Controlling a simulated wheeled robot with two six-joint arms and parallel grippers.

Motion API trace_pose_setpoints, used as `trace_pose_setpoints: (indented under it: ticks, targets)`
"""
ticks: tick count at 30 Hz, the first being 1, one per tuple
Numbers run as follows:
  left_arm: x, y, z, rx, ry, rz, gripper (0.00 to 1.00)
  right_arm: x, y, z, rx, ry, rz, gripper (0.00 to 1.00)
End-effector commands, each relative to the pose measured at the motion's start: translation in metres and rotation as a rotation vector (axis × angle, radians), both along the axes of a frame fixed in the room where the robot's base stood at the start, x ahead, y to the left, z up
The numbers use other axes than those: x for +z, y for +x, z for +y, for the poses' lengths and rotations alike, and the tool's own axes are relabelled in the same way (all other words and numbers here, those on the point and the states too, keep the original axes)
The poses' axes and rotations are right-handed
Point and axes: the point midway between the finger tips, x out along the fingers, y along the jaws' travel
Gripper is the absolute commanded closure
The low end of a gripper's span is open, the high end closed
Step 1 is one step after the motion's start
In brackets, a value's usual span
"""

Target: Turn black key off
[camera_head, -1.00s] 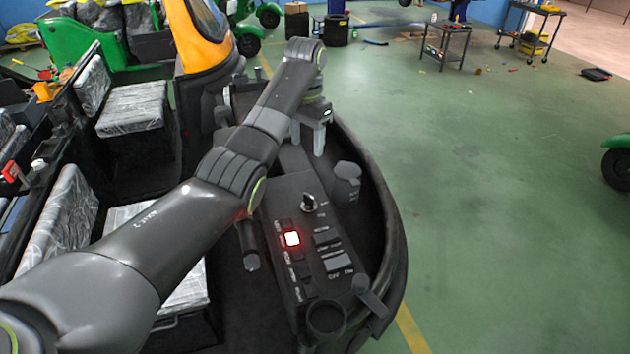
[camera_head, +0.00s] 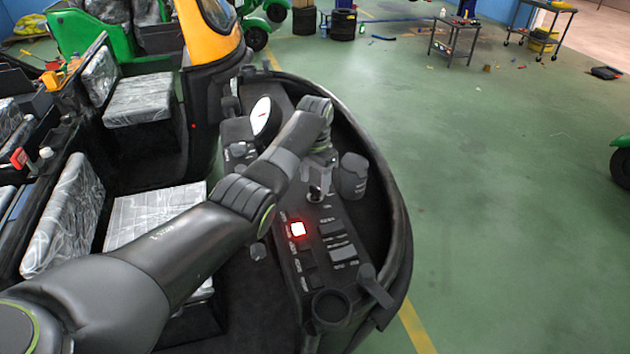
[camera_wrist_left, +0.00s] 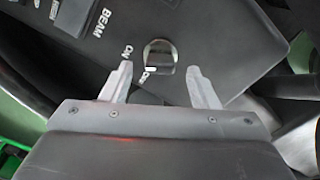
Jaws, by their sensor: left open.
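The black key (camera_head: 314,191) stands on the dashboard panel (camera_head: 330,277), partly covered by my left gripper (camera_head: 319,174) just above it. In the left wrist view the round key (camera_wrist_left: 160,54) lies ahead of the fingertips, between their lines, with a small white mark near its lower edge. An "ON" label sits to its left. A second label by the mark is too small to read surely. My left gripper (camera_wrist_left: 162,75) is open and empty, and no finger visibly touches the key. My right gripper is not in view.
A lit red switch (camera_head: 298,229) and several dark switches sit on the panel below the key. A dark knob-like cup (camera_head: 353,175) stands to the right. The curved black front shell (camera_head: 402,225) borders the dashboard. Seats (camera_head: 66,215) lie to the left.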

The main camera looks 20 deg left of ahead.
Motion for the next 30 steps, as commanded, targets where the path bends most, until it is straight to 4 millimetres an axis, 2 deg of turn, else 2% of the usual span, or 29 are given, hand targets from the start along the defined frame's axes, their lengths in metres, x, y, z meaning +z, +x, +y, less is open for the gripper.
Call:
trace_pose_setpoints:
  ticks: [7, 17, 27, 30]
  targets:
    - [-0.021, 0.0, 0.0, 0.0, 0.001, 0.0, 0.45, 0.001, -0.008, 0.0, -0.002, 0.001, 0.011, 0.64]
    - [-0.023, 0.0, 0.0, 0.0, 0.0, -0.001, 0.47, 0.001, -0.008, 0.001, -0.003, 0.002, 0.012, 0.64]
    - [-0.023, 0.001, 0.0, 0.0, 0.0, -0.001, 0.9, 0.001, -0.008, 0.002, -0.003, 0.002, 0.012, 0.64]
    - [-0.022, 0.001, 0.0, 0.002, 0.0, -0.001, 0.9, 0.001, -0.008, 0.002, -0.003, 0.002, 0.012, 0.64]
